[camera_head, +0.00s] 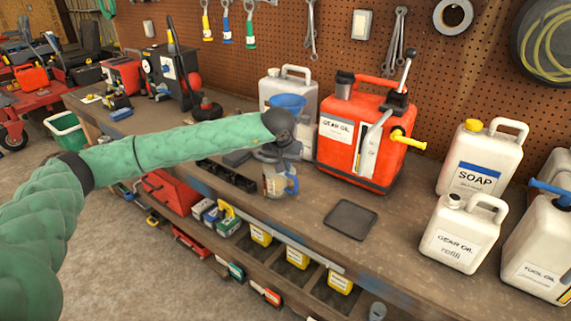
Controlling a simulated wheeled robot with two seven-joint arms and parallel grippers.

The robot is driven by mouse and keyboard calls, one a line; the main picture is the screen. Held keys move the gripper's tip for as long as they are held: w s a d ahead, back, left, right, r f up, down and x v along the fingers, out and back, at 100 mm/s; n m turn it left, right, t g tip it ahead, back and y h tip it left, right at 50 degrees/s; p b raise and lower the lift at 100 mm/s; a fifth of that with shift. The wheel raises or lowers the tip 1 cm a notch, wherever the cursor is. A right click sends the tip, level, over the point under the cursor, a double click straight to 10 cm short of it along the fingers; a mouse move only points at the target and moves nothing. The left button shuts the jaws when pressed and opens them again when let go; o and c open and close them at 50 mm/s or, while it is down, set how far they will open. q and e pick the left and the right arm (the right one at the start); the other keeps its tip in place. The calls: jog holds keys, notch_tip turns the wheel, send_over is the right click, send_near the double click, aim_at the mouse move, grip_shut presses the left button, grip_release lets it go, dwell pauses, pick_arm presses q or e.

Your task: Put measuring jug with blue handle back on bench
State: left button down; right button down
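The measuring jug (272,187) is clear, with brownish contents or markings and a blue handle on its right side. It appears upright at the bench's (310,215) front edge, beside a black tray; I cannot tell if its base touches the bench. My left arm reaches in from the left in a green sleeve. My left gripper (279,156) is dark grey and sits right over the jug's top, hiding its rim. The fingers are too small and overlapped to show whether they grip it. My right gripper is not in view.
A flat dark square mat (351,219) lies on the bench right of the jug. Behind stand a red gear oil container (350,150) and a white jug with a blue funnel (287,101). White soap (474,178) and gear oil (457,238) containers stand right. Bare bench surrounds the mat.

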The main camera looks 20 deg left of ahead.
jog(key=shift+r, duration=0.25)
pick_arm(q)
jog(key=c, duration=1.6)
grip_release()
jog(key=shift+c, duration=0.2)
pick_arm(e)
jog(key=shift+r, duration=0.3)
